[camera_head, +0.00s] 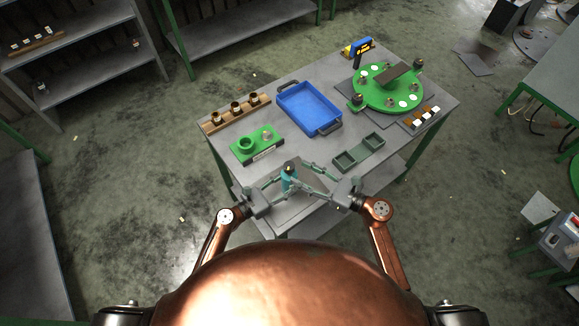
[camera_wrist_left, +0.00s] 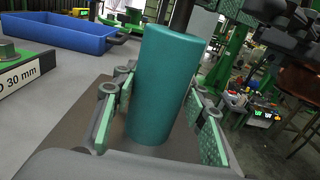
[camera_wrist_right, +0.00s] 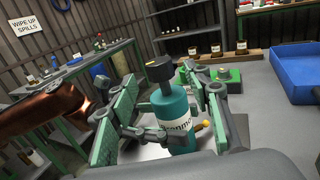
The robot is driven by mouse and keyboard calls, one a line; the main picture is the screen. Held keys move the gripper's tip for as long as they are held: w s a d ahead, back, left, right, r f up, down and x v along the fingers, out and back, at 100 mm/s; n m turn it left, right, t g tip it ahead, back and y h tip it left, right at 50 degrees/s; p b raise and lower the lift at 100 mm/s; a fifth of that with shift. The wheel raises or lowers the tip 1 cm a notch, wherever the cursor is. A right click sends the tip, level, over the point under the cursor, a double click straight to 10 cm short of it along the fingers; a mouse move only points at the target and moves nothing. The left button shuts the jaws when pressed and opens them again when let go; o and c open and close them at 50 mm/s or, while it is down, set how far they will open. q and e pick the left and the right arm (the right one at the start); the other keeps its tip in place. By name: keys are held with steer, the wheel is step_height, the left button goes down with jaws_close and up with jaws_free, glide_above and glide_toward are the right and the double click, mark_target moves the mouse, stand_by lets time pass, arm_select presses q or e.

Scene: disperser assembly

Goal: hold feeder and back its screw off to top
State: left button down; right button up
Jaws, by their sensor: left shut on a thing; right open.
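The feeder (camera_head: 288,183) is an upright teal cylinder near the table's front edge, with a dark knob-like screw top (camera_wrist_right: 160,69) on a grey neck. Its teal body (camera_wrist_left: 160,85) fills the middle of the left wrist view, and its white label (camera_wrist_right: 178,127) shows in the right wrist view. My left gripper (camera_head: 283,180) is shut on the feeder's body from the left. My right gripper (camera_head: 308,178) is open, with its fingers spread to either side of the feeder from the right. Whether its pads touch the feeder cannot be told.
A green block fixture (camera_head: 257,146) and a wooden rack (camera_head: 236,112) with several dark-topped jars stand to the left.

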mark_target(290, 167)
steer(key=shift+x, duration=2.75)
steer(key=shift+c, duration=0.4)
steer(key=c, duration=1.1)
